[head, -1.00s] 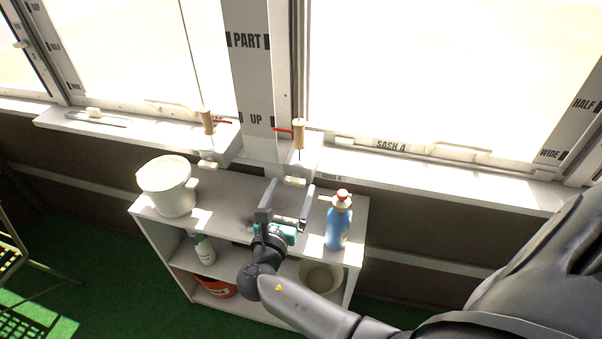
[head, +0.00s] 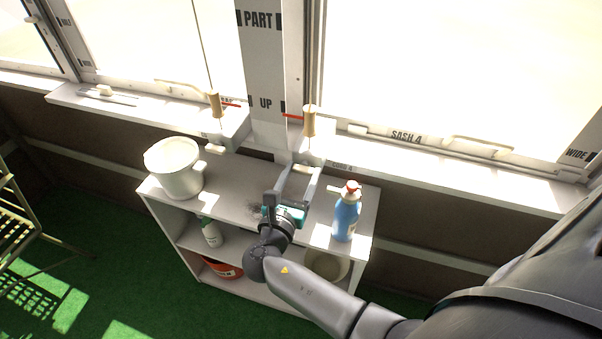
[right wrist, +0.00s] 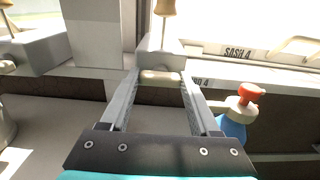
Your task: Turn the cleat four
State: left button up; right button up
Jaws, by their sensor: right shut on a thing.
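Cleat four is a short cream bar (head: 302,168) on the front of a white block by the "SASH 4" sill; part of a label ending in 4 shows beside it. In the right wrist view the cleat (right wrist: 160,76) lies crosswise between my fingertips. My right gripper (head: 301,170) reaches up over the shelf from below and is shut on the cleat, one finger at each end; the gripper also shows in the right wrist view (right wrist: 160,78). My left gripper is not in view.
A similar cream cleat (head: 214,149) sits on the left block. Wooden cord handles (head: 309,121) with red pointers stand above both blocks. A blue spray bottle (head: 346,215) stands close right of my gripper. A white bucket (head: 175,170) stands left on the shelf unit (head: 230,190).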

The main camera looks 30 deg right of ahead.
jog(key=c, duration=0.7)
jog(key=shift+r+n+p, duration=0.2)
jog(key=shift+n+p, duration=0.3)
jog(key=shift+p, duration=0.4)
jog(key=n+p, duration=0.4)
jog(key=shift+w+r+p, duration=0.1)
jog(key=shift+p, duration=0.2)
jog(key=shift+n+p, duration=0.75)
jog(key=shift+n, duration=0.15)
jog(key=n+p, duration=0.1)
jog(key=n, duration=0.1)
jog(key=shift+n+p, duration=0.35)
jog(key=shift+n, duration=0.05)
jog(key=n+p, duration=0.1)
jog(key=n, duration=0.1)
jog(key=shift+w+n, duration=0.1)
jog(key=shift+n, duration=0.2)
jog(key=n+p, duration=0.1)
jog(key=n, duration=0.1)
jog(key=shift+n, duration=0.3)
jog(key=shift+f+n+p, duration=0.2)
jog(key=shift+n+p, duration=0.3)
jog(key=shift+n, duration=1)
